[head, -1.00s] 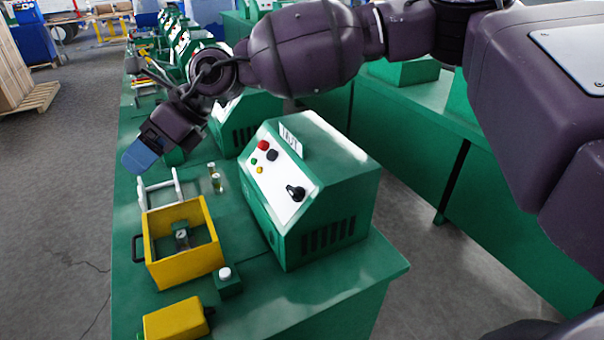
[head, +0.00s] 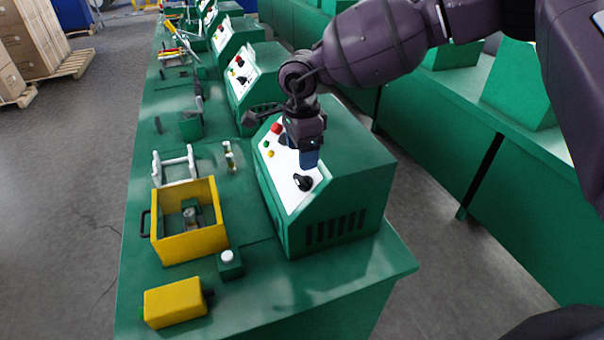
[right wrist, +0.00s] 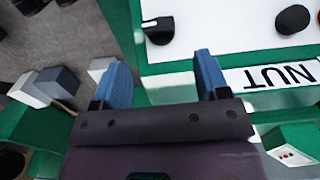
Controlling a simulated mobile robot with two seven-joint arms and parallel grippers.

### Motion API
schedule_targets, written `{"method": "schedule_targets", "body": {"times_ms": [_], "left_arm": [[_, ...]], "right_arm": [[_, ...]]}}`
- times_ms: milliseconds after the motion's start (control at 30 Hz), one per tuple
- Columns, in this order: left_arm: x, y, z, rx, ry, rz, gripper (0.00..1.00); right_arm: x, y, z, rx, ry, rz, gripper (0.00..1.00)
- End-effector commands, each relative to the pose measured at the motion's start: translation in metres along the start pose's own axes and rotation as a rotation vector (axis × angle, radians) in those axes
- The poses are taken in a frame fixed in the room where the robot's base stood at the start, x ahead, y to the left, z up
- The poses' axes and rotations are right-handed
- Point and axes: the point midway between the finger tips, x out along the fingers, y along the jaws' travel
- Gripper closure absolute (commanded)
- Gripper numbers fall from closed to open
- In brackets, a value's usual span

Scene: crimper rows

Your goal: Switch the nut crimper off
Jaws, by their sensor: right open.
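The nut crimper is a green box (head: 345,165) with a sloped white panel (head: 275,165) on the near end of the bench. A black rotary knob (head: 303,183) sits low on the panel; it also shows in the right wrist view (right wrist: 158,29), pale mark on its left end. My right gripper (head: 309,160) hangs over the panel, just beyond the knob and apart from it as far as I can tell. In the right wrist view its blue fingers (right wrist: 163,78) are open and empty. The NUT label (right wrist: 280,77) is beside the right finger. My left gripper is out of view.
A red button (head: 277,128) and small green and yellow ones share the panel. A yellow frame (head: 205,240), a yellow box (head: 175,303) and a small white-topped block (head: 230,263) stand to the left. Similar machines line the bench behind.

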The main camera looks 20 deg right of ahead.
Motion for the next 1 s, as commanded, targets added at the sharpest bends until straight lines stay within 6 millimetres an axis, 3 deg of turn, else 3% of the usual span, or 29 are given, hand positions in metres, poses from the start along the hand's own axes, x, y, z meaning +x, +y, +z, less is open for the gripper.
{"method": "schedule_targets", "body": {"times_ms": [200,400,867,1000], "left_arm": [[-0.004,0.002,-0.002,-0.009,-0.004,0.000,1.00],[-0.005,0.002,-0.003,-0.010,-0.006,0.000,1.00],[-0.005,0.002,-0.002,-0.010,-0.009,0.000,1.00],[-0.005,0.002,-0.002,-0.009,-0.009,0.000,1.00]], "right_arm": [[0.038,0.000,0.001,0.000,0.000,0.001,0.32],[0.062,0.000,0.001,0.001,-0.002,0.000,0.32],[0.073,0.000,0.001,0.001,-0.002,-0.002,0.32],[0.073,0.000,0.001,0.001,-0.002,-0.002,0.52]]}}
